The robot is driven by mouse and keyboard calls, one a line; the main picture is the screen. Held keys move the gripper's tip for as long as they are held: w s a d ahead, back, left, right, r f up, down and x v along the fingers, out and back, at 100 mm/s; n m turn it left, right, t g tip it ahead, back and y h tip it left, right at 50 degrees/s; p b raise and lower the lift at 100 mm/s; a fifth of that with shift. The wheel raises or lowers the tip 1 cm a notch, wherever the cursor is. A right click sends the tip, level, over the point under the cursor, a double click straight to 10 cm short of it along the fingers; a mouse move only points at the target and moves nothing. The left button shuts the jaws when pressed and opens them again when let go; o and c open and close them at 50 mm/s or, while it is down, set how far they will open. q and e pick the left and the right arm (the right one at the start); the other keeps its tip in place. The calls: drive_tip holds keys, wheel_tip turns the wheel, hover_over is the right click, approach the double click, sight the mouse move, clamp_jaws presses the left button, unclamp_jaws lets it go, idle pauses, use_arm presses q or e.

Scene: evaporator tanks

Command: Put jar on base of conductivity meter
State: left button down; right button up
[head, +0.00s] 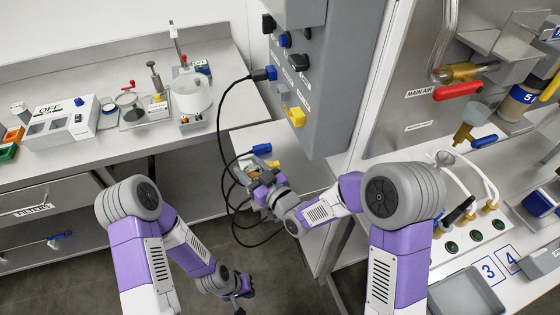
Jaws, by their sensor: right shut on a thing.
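My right gripper (260,182) is over the small grey surface below the wall panel, among black cables. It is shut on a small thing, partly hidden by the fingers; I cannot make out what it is. My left gripper (242,288) hangs low over the dark floor, too small and dark to tell whether it is open. On the left bench a white cylindrical vessel (191,94) stands by an upright rod with a red part. I cannot tell surely which item is the jar or the conductivity meter's base.
A white box with a display (62,124) stands on the left bench (110,65). A grey panel (318,70) with plugs hangs above my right gripper; a blue plug (262,149) lies near it. Valves, pipes and a grey tray (466,292) fill the right side.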

drive_tip(key=w+d, duration=0.1)
drive_tip(key=d, duration=0.1)
drive_tip(key=w+d, duration=0.1)
drive_tip(key=d, duration=0.2)
drive_tip(key=w+d, duration=0.1)
drive_tip(key=d, duration=0.2)
drive_tip(key=shift+d, duration=0.25)
drive_tip(key=shift+f+b, duration=0.3)
drive_tip(key=shift+b, duration=0.1)
drive_tip(key=shift+s, duration=0.1)
drive_tip(key=shift+f, duration=0.15)
drive_tip(key=o, duration=1.2)
